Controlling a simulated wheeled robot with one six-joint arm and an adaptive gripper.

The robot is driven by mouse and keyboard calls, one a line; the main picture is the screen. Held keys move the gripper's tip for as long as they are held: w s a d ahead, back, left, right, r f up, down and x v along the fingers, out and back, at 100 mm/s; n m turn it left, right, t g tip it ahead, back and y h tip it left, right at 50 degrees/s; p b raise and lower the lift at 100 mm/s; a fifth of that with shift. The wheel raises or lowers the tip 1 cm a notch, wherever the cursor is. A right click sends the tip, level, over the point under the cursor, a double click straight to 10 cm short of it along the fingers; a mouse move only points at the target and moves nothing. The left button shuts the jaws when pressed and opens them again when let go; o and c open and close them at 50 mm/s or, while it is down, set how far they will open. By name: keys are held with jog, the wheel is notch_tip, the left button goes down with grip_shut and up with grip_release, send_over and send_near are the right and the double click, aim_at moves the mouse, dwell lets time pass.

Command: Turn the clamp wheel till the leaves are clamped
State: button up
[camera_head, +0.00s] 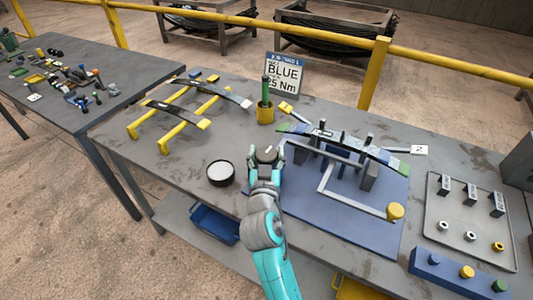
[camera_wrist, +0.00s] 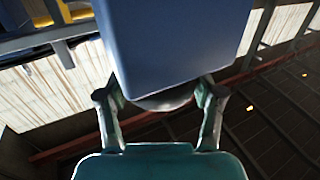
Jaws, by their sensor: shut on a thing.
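The leaves (camera_head: 345,145) lie as a slightly arched dark stack with blue and green ends across the clamp fixture (camera_head: 369,177) on a blue base plate (camera_head: 355,228). The clamp wheel (camera_head: 266,153) appears as a dark round piece at the left end of the fixture. My gripper (camera_head: 266,160) is shut on it, with a finger on each side. In the wrist view, my gripper (camera_wrist: 161,102) has its fingers around a rounded grey piece, partly hidden under a large blue-grey face. I cannot tell if the leaves touch each other all along.
A round dark pot (camera_head: 220,173) stands close left of my gripper. A yellow cup with a green tool (camera_head: 265,110) and a sign reading BLUE 25 Nm (camera_head: 284,75) stand behind. Yellow stands with leaves (camera_head: 180,105) are at left, a grey tray (camera_head: 470,222) at right.

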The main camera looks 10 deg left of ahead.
jog(key=shift+m+h, duration=0.3)
jog(key=shift+h, duration=0.3)
jog(key=m+h, duration=0.2)
jog(key=h, duration=0.1)
jog(key=m+h, duration=0.2)
jog(key=h, duration=0.1)
jog(key=shift+a+g, duration=0.1)
jog(key=shift+g, duration=0.3)
jog(key=shift+m+g+h, duration=0.7)
jog(key=shift+m+h, duration=0.3)
jog(key=shift+h, duration=0.35)
jog(key=shift+m+g+h, duration=0.7)
jog(key=shift+m+h, duration=0.3)
jog(key=shift+h, duration=0.65)
jog(key=o, duration=1.2)
jog(key=shift+c, duration=0.2)
